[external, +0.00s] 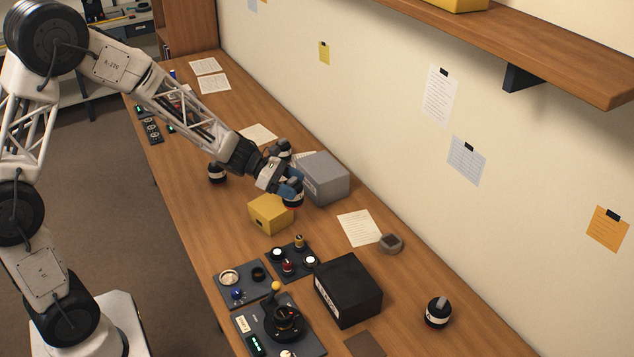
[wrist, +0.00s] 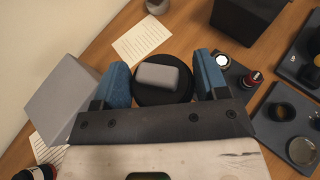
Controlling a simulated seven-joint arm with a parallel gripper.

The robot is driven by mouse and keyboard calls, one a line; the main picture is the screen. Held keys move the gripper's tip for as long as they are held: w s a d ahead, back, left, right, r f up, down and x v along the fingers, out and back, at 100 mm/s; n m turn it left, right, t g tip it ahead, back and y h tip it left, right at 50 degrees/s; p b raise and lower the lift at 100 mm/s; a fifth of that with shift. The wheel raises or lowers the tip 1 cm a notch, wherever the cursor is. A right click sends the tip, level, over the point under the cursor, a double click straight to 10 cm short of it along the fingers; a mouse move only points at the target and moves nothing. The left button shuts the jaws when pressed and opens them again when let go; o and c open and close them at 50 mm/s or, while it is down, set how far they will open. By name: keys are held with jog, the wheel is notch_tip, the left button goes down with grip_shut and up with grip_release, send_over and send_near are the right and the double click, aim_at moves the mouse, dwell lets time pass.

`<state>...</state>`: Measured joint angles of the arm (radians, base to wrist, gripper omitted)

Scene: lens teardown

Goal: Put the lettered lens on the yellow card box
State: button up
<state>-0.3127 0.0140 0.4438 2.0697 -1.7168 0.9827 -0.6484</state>
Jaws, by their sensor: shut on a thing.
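My gripper (external: 289,189) has blue fingers and is shut on a black, round lens (external: 293,201) with a pale band, seen in the external view. Lettering on the lens is too small to read. The yellow card box (external: 268,215) stands on the bench just below and left of the lens in the external view. The lens overlaps the box's far right corner in the picture; I cannot tell whether they touch. The box is hidden in the wrist view.
A grey box (external: 325,180) stands close right of my gripper. Similar lenses stand behind (external: 285,148), left (external: 217,173) and far right (external: 438,313). Control panels (external: 243,283), a black box (external: 348,290), a paper (external: 359,228) and a small grey-brown object (external: 390,243) lie nearer the camera.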

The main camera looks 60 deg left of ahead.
jog(key=s+a, duration=0.2)
jog(key=s, duration=0.7)
jog(key=s+a+h, duration=0.1)
jog(key=s+a, duration=0.1)
jog(key=s, duration=0.8)
jog(key=shift+s+a+r+m+g, duration=0.3)
jog(key=shift+a+m, duration=0.05)
jog(key=shift+m, duration=0.05)
jog(key=shift+w, duration=0.1)
send_over(270, 205)
jog(key=shift+w+a+f, duration=0.1)
jog(key=shift+w+f, duration=0.05)
jog(key=shift+f, duration=0.6)
jog(key=shift+f, duration=1.75)
jog(key=shift+f, duration=0.15)
